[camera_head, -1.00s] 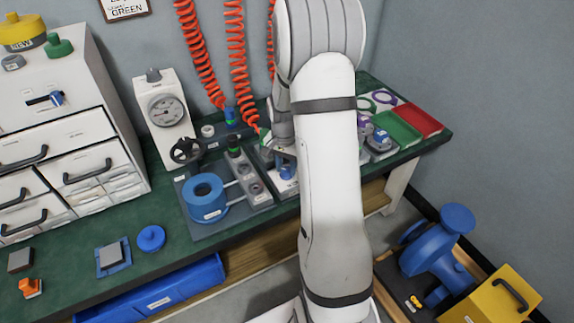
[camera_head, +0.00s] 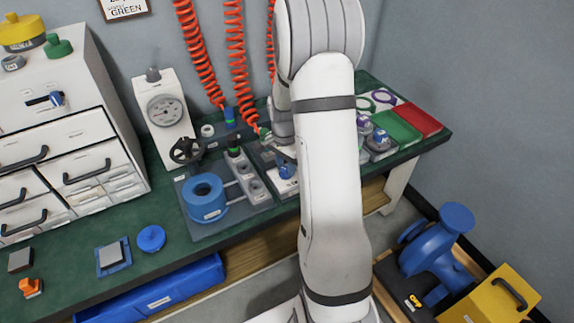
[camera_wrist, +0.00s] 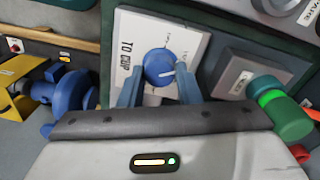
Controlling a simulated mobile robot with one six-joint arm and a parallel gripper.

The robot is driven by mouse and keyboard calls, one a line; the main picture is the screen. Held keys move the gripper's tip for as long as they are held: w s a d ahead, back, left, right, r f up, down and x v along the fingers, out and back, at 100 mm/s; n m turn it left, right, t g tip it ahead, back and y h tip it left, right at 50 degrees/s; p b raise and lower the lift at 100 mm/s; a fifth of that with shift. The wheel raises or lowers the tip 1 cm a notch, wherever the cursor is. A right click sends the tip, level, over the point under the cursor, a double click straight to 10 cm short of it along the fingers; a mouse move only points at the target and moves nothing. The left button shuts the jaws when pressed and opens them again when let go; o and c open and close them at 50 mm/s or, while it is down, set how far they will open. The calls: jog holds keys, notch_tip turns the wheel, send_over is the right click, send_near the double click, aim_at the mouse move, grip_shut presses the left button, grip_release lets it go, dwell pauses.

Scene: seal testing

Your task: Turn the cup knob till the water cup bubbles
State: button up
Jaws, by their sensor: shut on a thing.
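The blue round cup knob (camera_wrist: 159,67) has a white pointer line and sits on a white plate (camera_wrist: 125,35) marked "TO CUP" in the wrist view. My gripper (camera_wrist: 158,78) has one blue-grey finger on each side of the knob and is shut on it. In the head view the knob (camera_head: 287,171) shows beside my arm, and my gripper there is mostly hidden. I cannot identify the water cup for sure, and I see no bubbles.
A blue ring-shaped part (camera_head: 205,205) sits on a grey plate left of the knob. A dial gauge (camera_head: 166,112) stands behind it. Orange coiled hoses (camera_head: 238,70) hang at the back. Green and red trays (camera_head: 416,117) lie right. A green fitting (camera_wrist: 288,118) is close beside my gripper.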

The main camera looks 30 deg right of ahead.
aim_at(285, 168)
jog(key=o, duration=1)
jog(key=shift+w+r+p, duration=0.2)
jog(key=shift+r+p, duration=0.5)
jog(key=shift+r, duration=3.2)
